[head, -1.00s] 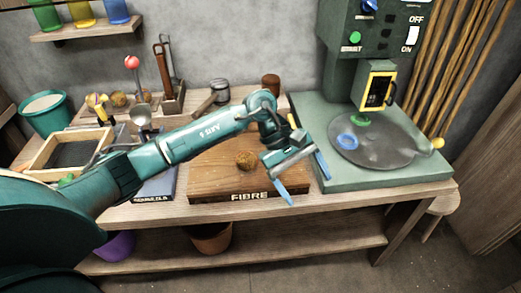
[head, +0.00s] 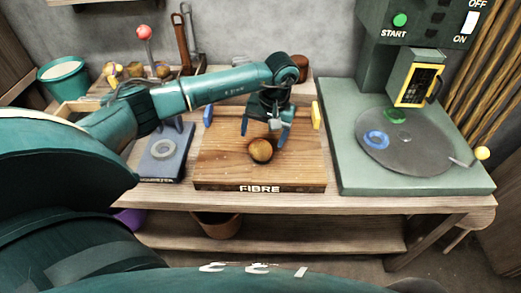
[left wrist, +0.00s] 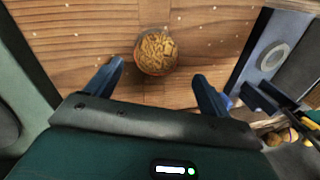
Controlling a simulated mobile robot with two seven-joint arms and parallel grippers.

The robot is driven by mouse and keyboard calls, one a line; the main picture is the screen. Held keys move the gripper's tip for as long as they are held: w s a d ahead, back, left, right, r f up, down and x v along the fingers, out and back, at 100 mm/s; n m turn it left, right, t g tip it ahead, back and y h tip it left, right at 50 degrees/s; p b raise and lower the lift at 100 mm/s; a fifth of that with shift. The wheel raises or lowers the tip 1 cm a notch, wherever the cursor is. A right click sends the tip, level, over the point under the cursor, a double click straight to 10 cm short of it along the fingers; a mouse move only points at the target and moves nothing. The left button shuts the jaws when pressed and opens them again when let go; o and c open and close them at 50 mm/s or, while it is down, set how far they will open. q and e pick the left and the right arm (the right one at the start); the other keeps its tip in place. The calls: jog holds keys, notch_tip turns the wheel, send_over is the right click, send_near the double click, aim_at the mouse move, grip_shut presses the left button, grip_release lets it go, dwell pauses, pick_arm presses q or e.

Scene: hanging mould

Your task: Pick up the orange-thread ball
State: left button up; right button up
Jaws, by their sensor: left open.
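The orange-thread ball (head: 260,150) is a small brown-orange ball on the wooden board marked FIBRE (head: 225,165). In the left wrist view the ball (left wrist: 155,51) shows orange-yellow strands and lies just beyond the fingertips, between their lines. My left gripper (head: 265,132) is open and empty. It points down just behind the ball in the head view, and its two blue fingers also show in the left wrist view (left wrist: 158,72). I cannot tell its exact height above the board. My right gripper is not in view.
Right of the board stands a green machine (head: 350,170) with a round grey plate (head: 420,150) holding a blue ring and a green ring. Left of the board is a blue-grey block (head: 160,165) with a pale ring. Several small balls lie at the back left.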

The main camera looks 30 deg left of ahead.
aim_at(263, 143)
pick_arm(q)
notch_tip(263, 143, down, 4)
jog(key=shift+r, duration=0.1)
jog(key=shift+a+f, duration=0.15)
jog(key=shift+f, duration=0.4)
jog(key=shift+c, duration=0.4)
